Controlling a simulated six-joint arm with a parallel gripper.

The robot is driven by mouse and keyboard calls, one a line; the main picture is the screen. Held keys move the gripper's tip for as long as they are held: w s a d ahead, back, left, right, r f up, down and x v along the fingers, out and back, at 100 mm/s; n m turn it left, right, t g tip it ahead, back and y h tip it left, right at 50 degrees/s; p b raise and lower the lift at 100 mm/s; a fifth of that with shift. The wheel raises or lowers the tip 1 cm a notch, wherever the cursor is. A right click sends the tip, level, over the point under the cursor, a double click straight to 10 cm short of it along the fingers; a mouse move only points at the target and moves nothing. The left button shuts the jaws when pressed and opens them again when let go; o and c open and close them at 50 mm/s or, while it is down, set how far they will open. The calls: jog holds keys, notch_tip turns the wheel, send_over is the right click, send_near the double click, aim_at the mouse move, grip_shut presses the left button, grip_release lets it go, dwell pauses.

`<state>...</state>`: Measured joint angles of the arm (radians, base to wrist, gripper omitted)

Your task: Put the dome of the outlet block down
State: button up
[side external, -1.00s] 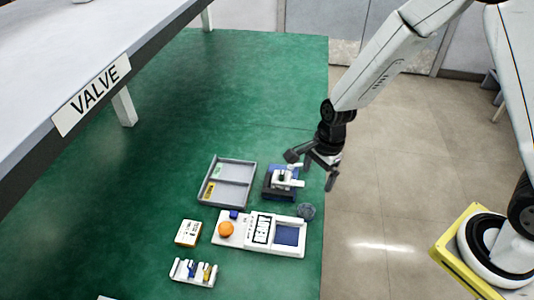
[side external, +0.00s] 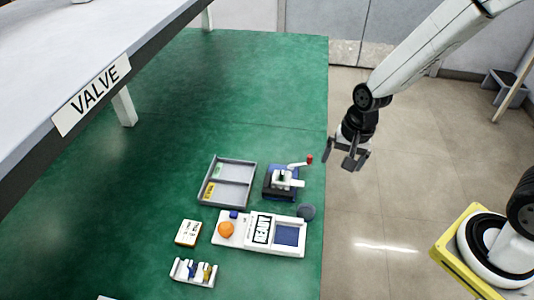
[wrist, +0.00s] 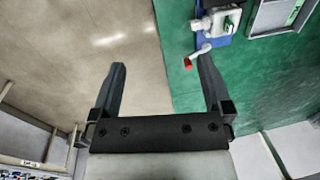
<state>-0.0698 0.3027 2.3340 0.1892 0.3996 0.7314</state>
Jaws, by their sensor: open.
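A white block on a blue base (side external: 283,181) stands near the green table's right edge. A white lever sticks out from it to the right, ending in a red tip (side external: 309,159). The same block shows at the top of the wrist view (wrist: 219,18), with its red tip (wrist: 188,64) near my right finger. I cannot tell for sure which part is the dome. My gripper (side external: 340,160) is open and empty, beyond the table's right edge.
A grey divided tray (side external: 250,190) lies left of the block. A small white box (side external: 188,232) and a white holder with small parts (side external: 178,277) lie farther left. The table's far part is clear.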

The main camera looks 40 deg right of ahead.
jog(key=s+d+r+n+t+h, duration=0.1)
jog(key=s+d+r+n, duration=0.2)
jog(key=n, duration=0.6)
jog(key=shift+s+d+r+n, duration=0.3)
jog(key=shift+s+r, duration=0.3)
jog(key=shift+s, duration=0.4)
